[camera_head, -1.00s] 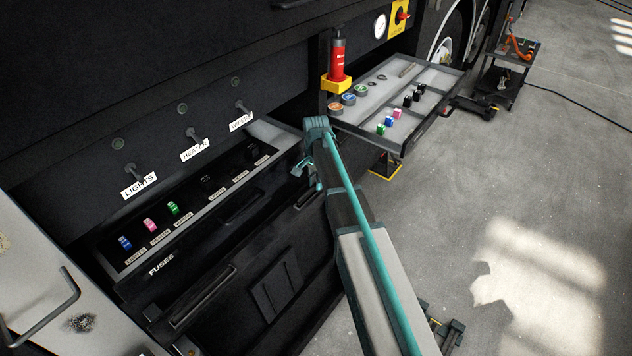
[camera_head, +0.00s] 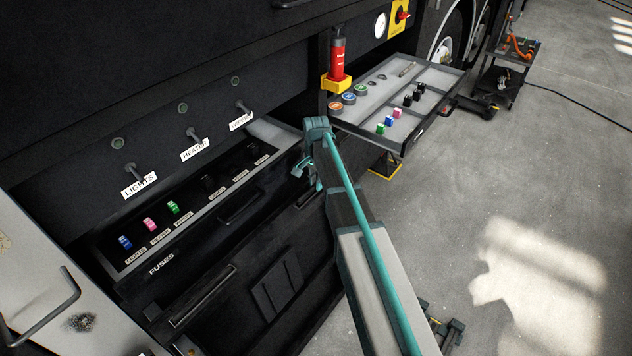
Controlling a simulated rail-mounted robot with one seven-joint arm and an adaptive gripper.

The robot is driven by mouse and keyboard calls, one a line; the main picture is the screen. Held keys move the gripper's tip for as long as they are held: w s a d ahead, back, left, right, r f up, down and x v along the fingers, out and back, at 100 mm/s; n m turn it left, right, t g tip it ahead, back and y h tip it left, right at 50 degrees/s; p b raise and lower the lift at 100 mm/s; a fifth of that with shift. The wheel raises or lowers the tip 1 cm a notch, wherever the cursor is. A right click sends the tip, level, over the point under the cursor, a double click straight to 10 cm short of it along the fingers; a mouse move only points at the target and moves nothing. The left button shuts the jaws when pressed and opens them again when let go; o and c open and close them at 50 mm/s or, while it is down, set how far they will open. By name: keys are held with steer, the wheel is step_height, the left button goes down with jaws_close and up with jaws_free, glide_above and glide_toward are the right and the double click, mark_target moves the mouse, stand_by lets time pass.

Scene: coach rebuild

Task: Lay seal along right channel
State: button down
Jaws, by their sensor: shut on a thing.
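My gripper (camera_head: 309,176) hangs below my teal wrist, in front of the black side panel and just right of the fuse tray. I cannot pick out the seal or the right channel in this view. My forearm covers part of the panel and floor behind it.
The open fuse tray (camera_head: 213,214) juts out at the left, under labelled switches. A grey parts drawer (camera_head: 437,127) stands open beyond my wrist. A red cylinder (camera_head: 337,58) sits in a yellow holder.

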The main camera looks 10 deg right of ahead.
steer(key=shift+f, duration=0.1)
stand_by(0.3)
stand_by(0.3)
steer(key=c, duration=1.1)
jaws_free()
steer(key=shift+o, duration=0.6)
steer(key=o, duration=0.4)
steer(key=shift+r+p, duration=2)
steer(key=shift+r, duration=1.5)
